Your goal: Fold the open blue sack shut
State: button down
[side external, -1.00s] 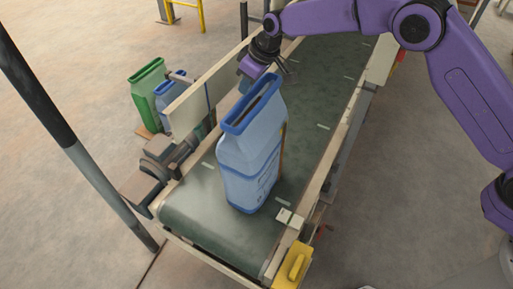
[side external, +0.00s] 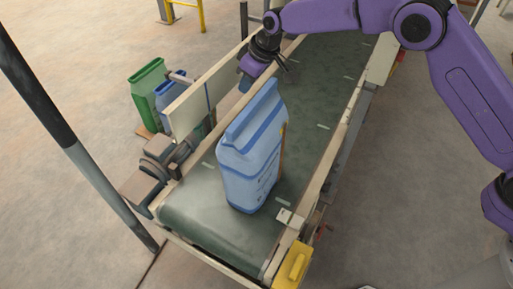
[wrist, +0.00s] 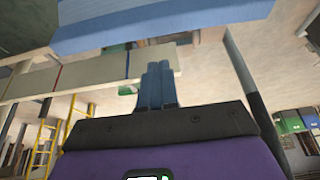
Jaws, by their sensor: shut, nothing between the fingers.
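The blue sack (side external: 250,165) stands upright near the front end of the conveyor belt. In the side view its top is folded over toward the camera, and no open mouth shows. In the wrist view my gripper's fingers (wrist: 158,72) are together and hold nothing. A blue sack surface (wrist: 165,28) spans the top of that view, beyond the fingertips. I cannot tell whether the fingers touch the sack.
The sack stands on a green conveyor belt (side external: 190,213) between cream side rails (side external: 336,137). A cream guard plate (side external: 190,108) rises at the left. A green sack (side external: 145,92) and another blue sack stand beyond it. A yellow box (side external: 293,266) is at the front right corner.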

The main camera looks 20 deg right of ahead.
notch_tip(320, 180, up, 8)
jog(key=shift+r, duration=0.15)
dwell(0.6)
dwell(0.5)
jog(key=s+d+r+n+g, duration=0.1)
jog(key=s+d+r, duration=0.15)
jog(key=s, duration=0.35)
jog(key=s+d+r, duration=0.1)
jog(key=s+d, duration=0.2)
jog(key=s, duration=0.3)
jog(key=s+d+f+n+g+h, duration=0.1)
jog(key=s+d+f, duration=0.1)
jog(key=s+d, duration=1.2)
jog(key=s+d+f+n+g+h, duration=0.1)
jog(key=s+d+f, duration=0.1)
jog(key=s+d, duration=1.2)
jog(key=s, duration=0.4)
jog(key=shift+f+n+h, duration=0.2)
jog(key=shift+n+h, duration=0.1)
jog(key=shift+h, duration=0.1)
